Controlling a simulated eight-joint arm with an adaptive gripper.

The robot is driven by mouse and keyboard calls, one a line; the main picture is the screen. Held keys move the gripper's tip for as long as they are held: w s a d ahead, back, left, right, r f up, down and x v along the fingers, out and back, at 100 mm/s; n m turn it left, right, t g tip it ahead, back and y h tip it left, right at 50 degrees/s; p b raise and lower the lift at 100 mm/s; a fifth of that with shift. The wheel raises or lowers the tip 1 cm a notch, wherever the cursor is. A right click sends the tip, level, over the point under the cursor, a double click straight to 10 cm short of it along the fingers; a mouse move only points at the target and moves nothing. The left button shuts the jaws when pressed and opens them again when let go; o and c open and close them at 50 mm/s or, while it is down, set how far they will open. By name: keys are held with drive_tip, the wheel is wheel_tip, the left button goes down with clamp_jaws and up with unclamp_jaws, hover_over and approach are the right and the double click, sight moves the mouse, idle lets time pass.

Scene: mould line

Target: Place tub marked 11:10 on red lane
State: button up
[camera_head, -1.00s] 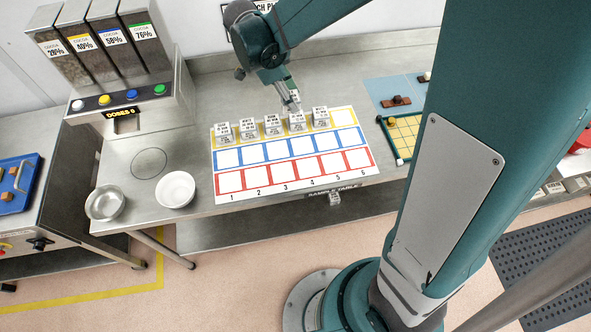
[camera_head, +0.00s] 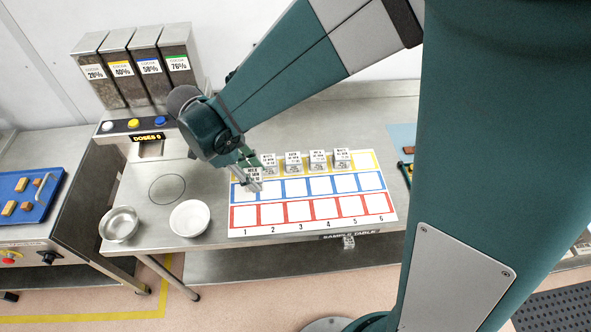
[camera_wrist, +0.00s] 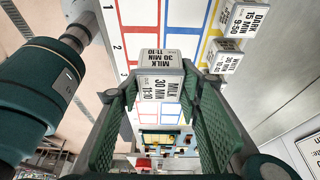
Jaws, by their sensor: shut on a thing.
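The tub marked MILK 30 MIN 11:10 (camera_wrist: 160,82) is between the finger pads of my gripper (camera_wrist: 160,100) in the wrist view. Its label faces are readable. In the head view my gripper (camera_head: 248,168) holds this tub (camera_head: 253,177) at the left end of the lane board, by column 1 of the yellow and blue lanes. I cannot tell how high it is. The red lane (camera_head: 312,198) is the front row, with white squares numbered 1 to 6. No tub shows on it.
Several other tubs (camera_head: 317,160) stand in the yellow lane to the right of my gripper. The blue lane (camera_head: 319,175) squares beside it look empty. A white bowl (camera_head: 190,218) and a metal bowl (camera_head: 119,224) stand left of the board. The cocoa dispensers (camera_head: 150,70) are behind.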

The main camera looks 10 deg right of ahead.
drive_tip(key=s+a, duration=0.4)
drive_tip(key=shift+s+a+f, duration=0.15)
drive_tip(key=shift+a+f, duration=0.1)
drive_tip(key=shift+f, duration=0.1)
drive_tip(key=shift+f+b, duration=0.3)
drive_tip(key=shift+f, duration=2.65)
drive_tip(key=shift+f, duration=0.1)
drive_tip(key=shift+f, duration=2)
drive_tip(key=shift+f+b, duration=0.15)
drive_tip(key=shift+b, duration=0.15)
drive_tip(key=o, duration=1)
drive_tip(key=shift+c, duration=0.2)
